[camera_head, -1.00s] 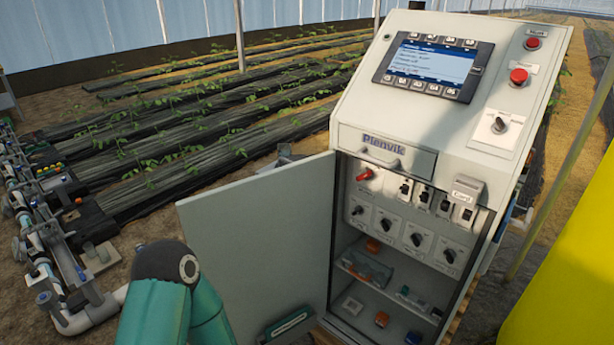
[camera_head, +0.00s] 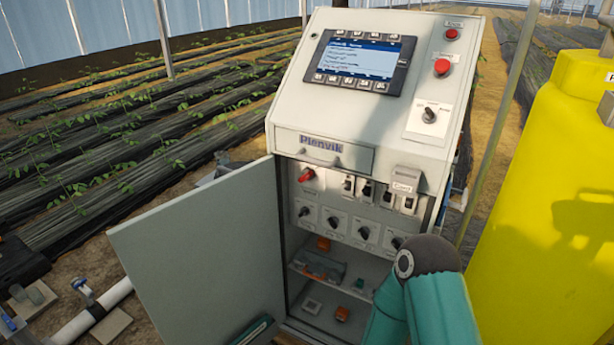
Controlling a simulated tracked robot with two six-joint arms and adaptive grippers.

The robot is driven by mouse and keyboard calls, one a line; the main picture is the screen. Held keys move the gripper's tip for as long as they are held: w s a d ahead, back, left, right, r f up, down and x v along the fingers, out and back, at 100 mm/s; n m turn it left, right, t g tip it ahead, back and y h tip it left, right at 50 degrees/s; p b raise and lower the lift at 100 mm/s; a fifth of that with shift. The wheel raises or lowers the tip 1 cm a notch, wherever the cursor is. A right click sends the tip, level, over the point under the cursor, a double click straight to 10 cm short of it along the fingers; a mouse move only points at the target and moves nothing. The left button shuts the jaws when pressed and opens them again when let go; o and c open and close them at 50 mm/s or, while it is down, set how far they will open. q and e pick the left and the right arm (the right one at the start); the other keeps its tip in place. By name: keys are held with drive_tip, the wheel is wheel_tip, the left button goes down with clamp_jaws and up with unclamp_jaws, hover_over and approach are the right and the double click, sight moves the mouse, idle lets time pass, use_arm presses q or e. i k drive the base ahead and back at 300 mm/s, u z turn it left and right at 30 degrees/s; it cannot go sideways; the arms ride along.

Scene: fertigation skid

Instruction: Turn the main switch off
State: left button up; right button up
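The grey control cabinet (camera_head: 240,172) labelled "Plenvik" stands in the middle of the head camera view, with its lower door (camera_head: 200,250) swung open to the left. Inside, at the upper left of the switch panel, is a red-handled switch (camera_head: 306,175), apparently the main switch; its label is too small to read. Its handle lies tilted, pointing toward the upper right. Neither gripper is in view. A teal arm link of mine (camera_head: 440,300) shows at the bottom right, in front of the cabinet's lower right part and apart from the red switch.
Breakers (camera_head: 367,190) sit right of the red switch, with a row of black knobs (camera_head: 333,222) below. A drawer handle (camera_head: 318,160) protrudes above. The sloped top carries a screen (camera_head: 357,62), red button (camera_head: 442,67) and black selector (camera_head: 429,115). A yellow tank (camera_head: 545,200) stands right.

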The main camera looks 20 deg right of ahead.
sight(308, 174)
drive_tip(key=u, duration=0.35)
drive_tip(key=i, duration=1)
drive_tip(key=z, duration=0.35)
